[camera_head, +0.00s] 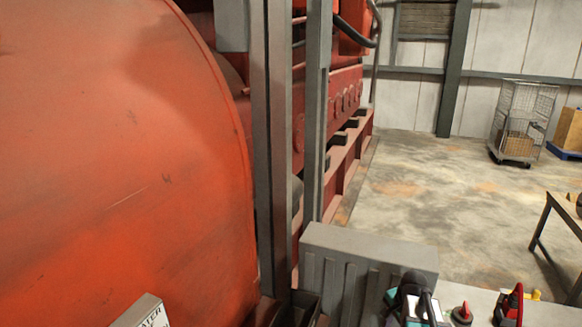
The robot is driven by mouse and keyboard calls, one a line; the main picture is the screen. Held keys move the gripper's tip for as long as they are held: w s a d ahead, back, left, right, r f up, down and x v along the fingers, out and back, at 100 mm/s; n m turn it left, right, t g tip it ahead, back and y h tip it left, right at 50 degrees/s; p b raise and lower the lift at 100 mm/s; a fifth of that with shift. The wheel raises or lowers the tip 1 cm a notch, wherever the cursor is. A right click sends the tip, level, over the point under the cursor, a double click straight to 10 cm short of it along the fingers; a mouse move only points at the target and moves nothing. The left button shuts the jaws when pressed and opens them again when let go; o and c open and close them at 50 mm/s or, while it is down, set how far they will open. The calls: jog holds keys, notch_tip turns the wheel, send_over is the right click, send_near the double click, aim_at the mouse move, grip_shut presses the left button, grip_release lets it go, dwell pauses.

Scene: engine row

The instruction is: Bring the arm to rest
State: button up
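A large red cylinder (110,150) fills the left, beside grey uprights (270,140) and a long red engine (345,115). A grey ribbed box (370,245) stands low in front. The concrete floor (430,190) is clear before a wire cage trolley (518,120).

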jog(key=s+a+f+n+g, duration=0.1)
jog(key=s+a+f+n, duration=0.35)
jog(key=a+n, duration=0.3)
jog(key=s+a+f+n+g, duration=0.1)
jog(key=s+a+f+n, duration=0.35)
jog(key=a+n, duration=0.3)
jog(key=s+f+g+b, duration=0.5)
jog(key=s+f+b, duration=0.3)
jog(key=s+f, duration=1.7)
jog(key=shift+s+a+f+m, duration=0.15)
jog(key=shift+s+a+m, duration=0.15)
jog(key=shift+m, duration=0.1)
jog(key=shift+w+d, duration=0.1)
jog(key=shift+d, duration=0.05)
